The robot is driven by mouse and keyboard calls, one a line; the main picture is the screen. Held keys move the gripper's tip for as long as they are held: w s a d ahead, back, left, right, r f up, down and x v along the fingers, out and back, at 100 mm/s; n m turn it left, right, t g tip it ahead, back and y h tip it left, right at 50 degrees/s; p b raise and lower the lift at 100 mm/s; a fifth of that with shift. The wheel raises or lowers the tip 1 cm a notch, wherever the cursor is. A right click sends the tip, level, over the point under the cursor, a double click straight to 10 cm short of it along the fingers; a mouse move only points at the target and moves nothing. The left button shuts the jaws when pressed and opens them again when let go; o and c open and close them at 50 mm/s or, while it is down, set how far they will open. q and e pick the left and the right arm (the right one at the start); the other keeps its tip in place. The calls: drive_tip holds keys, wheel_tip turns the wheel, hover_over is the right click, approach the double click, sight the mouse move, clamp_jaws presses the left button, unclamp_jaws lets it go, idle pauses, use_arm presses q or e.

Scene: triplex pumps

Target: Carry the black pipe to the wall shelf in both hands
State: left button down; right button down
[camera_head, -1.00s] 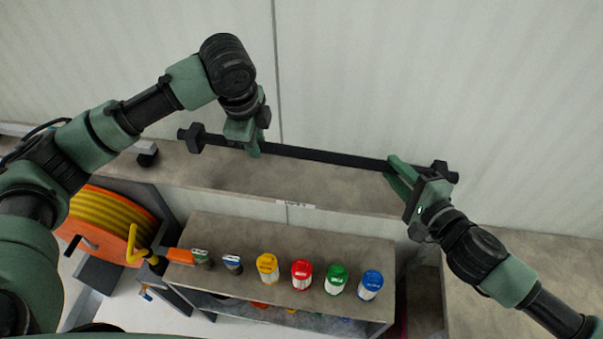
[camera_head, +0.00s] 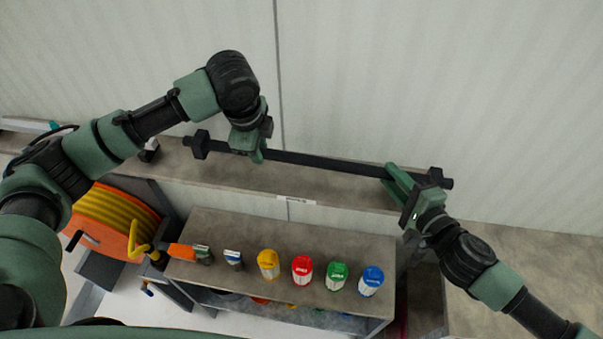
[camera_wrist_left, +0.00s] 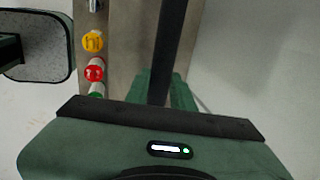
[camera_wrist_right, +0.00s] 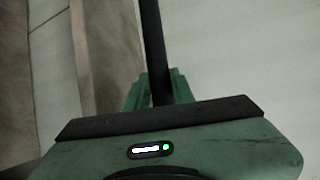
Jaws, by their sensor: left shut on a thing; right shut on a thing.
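The black pipe (camera_head: 325,163) is a long dark bar with a block-like fitting at each end. It lies across the head view in front of the pale wall, sloping slightly down to the right. My left gripper (camera_head: 257,154) is shut on it near its left end. My right gripper (camera_head: 392,174) is shut on it near its right end. The pipe also runs up between the fingers in the left wrist view (camera_wrist_left: 171,50) and the right wrist view (camera_wrist_right: 153,45). The wall shelf (camera_head: 345,196) is a long grey-brown ledge below the pipe; whether they touch I cannot tell.
A lower bench (camera_head: 235,223) holds yellow, red, green and blue-lidded jars (camera_head: 302,269) and brushes. An orange reel with yellow hose (camera_head: 105,222) stands at the left. The shelf top under the pipe looks clear. The pale wall (camera_head: 430,80) rises directly behind.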

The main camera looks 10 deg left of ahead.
use_arm(q)
drive_tip(key=shift+d+f, duration=0.2)
drive_tip(key=shift+f, duration=0.2)
use_arm(e)
drive_tip(key=shift+a+f, duration=0.15)
drive_tip(key=shift+f, duration=0.25)
use_arm(q)
drive_tip(key=c, duration=1.2)
unclamp_jaws()
use_arm(e)
drive_tip(key=c, duration=1.2)
unclamp_jaws()
drive_tip(key=shift+s, duration=0.1)
use_arm(q)
drive_tip(key=shift+s+a, duration=0.1)
drive_tip(key=shift+s, duration=0.05)
